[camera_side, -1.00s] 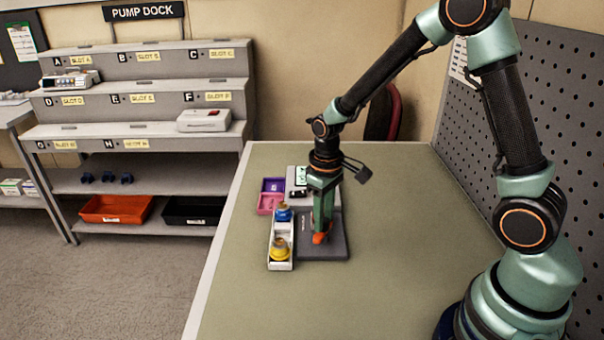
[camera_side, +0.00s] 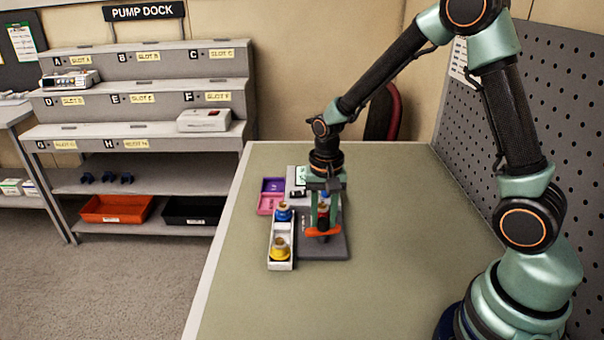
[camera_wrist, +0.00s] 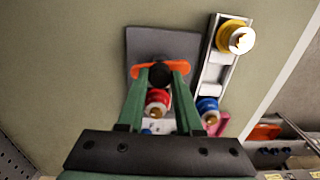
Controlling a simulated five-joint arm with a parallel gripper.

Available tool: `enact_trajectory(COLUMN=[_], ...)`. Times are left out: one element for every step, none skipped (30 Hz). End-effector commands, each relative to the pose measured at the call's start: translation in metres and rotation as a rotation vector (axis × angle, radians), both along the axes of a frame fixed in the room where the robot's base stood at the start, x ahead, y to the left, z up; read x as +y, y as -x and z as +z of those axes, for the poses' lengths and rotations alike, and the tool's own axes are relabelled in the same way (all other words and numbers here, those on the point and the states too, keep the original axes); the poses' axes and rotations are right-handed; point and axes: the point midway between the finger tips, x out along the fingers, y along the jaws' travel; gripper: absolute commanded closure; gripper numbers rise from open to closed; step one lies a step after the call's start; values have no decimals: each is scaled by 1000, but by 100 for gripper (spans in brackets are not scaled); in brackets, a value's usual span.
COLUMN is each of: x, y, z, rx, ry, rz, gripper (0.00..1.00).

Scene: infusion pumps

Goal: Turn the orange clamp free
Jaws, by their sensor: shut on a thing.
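The orange clamp (camera_side: 325,231) sits on the dark grey base plate (camera_side: 339,252) on the bench. In the wrist view the orange clamp (camera_wrist: 142,69) shows as a bar with a black round middle, lying across the picture. My gripper (camera_side: 323,226) points down over the plate and is shut on the clamp. In the wrist view the green fingers of my gripper (camera_wrist: 160,80) reach to either side of its black middle. A red piece (camera_wrist: 157,99) shows between the fingers, just beyond the clamp. The fingers partly hide the clamp and the plate.
A white tray (camera_side: 281,264) beside the plate holds a yellow piece (camera_side: 280,248) and a blue piece (camera_side: 284,212). Purple and pink bins (camera_side: 270,203) stand behind. The bench (camera_side: 400,240) is clear to the right. The pump rack (camera_side: 150,130) stands far left.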

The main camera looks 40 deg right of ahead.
Motion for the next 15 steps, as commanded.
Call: enact_trajectory(x=[0,0,0,0,0,0,-1,-1,-1,-1,-1,-1,-1,-1,-1], y=[-1,-1,-1,-1,-1,-1,-1,-1,-1,-1,-1,-1,-1,-1,-1], z=[2,2,2,2,2,2,2,2,2,2,2,2,2,2,2], rx=[-4,-4,-4,-4,-4,-4,-4,-4,-4,-4,-4,-4,-4,-5,-5], ry=[0,0,0,0,0,0,0,0,0,0,0,0,0,0,0], rz=[-31,-50,-74,-90,-105,-124,-136,-147,-162,-170,-178,-187,-193,-198,-202], gripper=[100,100,100,100,100,100,100,100,100,100,100,100,100,100,100])
